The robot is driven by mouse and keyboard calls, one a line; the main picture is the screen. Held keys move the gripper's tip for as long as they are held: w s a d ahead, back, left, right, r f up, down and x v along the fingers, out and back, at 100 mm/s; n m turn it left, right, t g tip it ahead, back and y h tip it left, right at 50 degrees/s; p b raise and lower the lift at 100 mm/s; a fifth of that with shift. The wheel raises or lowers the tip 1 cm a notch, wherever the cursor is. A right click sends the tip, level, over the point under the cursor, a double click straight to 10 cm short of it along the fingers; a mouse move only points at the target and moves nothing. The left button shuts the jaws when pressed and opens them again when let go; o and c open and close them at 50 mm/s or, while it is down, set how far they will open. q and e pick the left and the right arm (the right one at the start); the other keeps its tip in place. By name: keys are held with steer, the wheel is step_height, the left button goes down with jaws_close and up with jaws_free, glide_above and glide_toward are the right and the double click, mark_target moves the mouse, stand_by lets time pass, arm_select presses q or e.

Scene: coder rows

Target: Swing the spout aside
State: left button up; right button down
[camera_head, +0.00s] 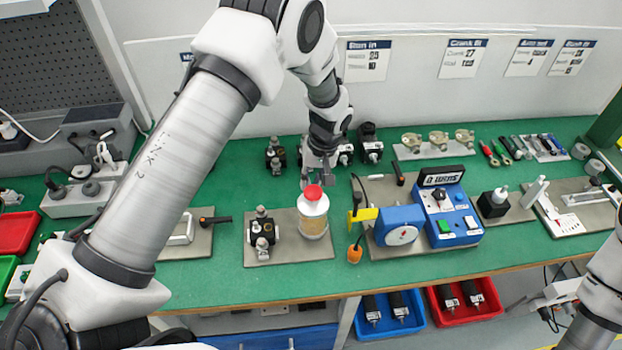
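A clear container with amber contents and a red top (313,205) stands upright on a grey board at the middle of the bench. No part of it can be told clearly as a spout. A blue unit with a round dial (400,228) has a yellow arm (364,214) sticking out to its left, towards the container. My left gripper (318,180) points down just behind and above the red top. Its fingertips look apart; whether they touch the top cannot be told. My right arm comes in at the lower right edge; its gripper's fingers cannot be made out.
A small black-and-metal fixture (262,235) stands left of the container. A blue control box (447,215) stands right of the dial unit. Green bench surface (225,270) is clear at the front left.

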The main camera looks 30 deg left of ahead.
arm_select(q)
steer(key=shift+w+d, duration=0.1)
steer(key=shift+r, duration=0.1)
steer(key=r, duration=0.3)
steer(key=w+d+r, duration=0.1)
steer(key=r, duration=0.3)
steer(key=d+r, duration=0.1)
steer(key=r, duration=0.3)
steer(key=shift+w+r, duration=0.15)
steer(key=shift+r, duration=0.1)
